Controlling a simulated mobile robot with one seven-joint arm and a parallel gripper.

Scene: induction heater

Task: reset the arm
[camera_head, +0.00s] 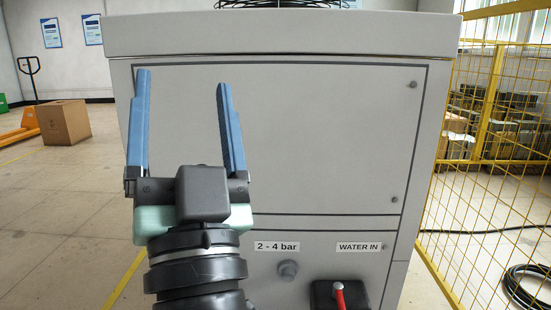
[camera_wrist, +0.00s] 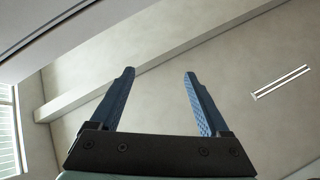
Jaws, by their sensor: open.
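My gripper (camera_head: 182,95) is raised upright in front of the grey cabinet of the induction heater (camera_head: 320,140). Its two blue fingers point up and stand wide apart, with nothing between them. In the wrist view, my gripper (camera_wrist: 158,80) is also open and empty, against the ceiling and upper wall. The cabinet's front has labels reading "2 - 4 bar" (camera_head: 277,247) and "WATER IN" (camera_head: 358,247). A red handle (camera_head: 339,296) on a dark fitting shows at the bottom edge. My arm hides part of the cabinet's lower left.
A yellow mesh fence (camera_head: 495,150) stands on the right, with a black coiled cable (camera_head: 525,288) on the floor. A cardboard box (camera_head: 63,122) and an orange pallet jack (camera_head: 25,122) are at the far left. The floor left of the cabinet is mostly clear.

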